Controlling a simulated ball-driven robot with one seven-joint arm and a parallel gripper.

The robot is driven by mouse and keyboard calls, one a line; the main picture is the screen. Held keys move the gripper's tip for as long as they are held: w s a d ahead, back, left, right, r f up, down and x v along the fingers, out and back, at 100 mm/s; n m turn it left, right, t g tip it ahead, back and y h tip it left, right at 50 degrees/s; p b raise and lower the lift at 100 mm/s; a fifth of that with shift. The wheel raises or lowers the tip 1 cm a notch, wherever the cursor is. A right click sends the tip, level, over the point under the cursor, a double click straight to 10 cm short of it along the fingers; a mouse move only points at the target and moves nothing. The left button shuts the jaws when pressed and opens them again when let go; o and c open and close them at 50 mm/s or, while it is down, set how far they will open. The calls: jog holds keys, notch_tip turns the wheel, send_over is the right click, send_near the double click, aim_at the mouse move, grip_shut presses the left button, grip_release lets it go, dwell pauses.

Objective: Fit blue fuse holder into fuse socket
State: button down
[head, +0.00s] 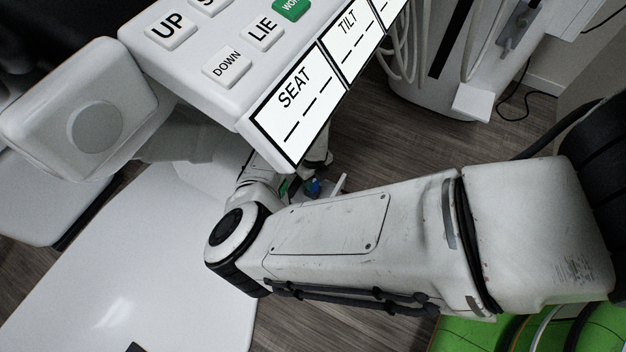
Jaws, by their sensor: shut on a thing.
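The blue fuse holder (313,187) shows as a small blue piece in the head view, just above my arm's long white link and below the white control panel. My gripper (307,186) is at it, shut on it, mostly hidden behind the panel's corner and my own arm. A small green piece (283,187) shows just left of the fuse holder, and a pale grey edge (337,186) lies to its right. I cannot make out the fuse socket or whether the fuse holder touches it.
A white panel with SEAT and TILT labels (297,103) overhangs the gripper closely. A smooth white surface (130,270) fills the lower left. White equipment with hoses (450,50) stands at the upper right. Wood-look floor (385,150) shows between.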

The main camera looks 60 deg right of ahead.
jog(key=shift+f, duration=0.2)
jog(key=c, duration=0.8)
grip_release()
jog(key=shift+c, duration=0.2)
jog(key=shift+r, duration=0.1)
notch_tip(320, 180, up, 12)
jog(key=p, duration=0.6)
jog(key=shift+r, duration=0.2)
jog(key=shift+s, duration=0.1)
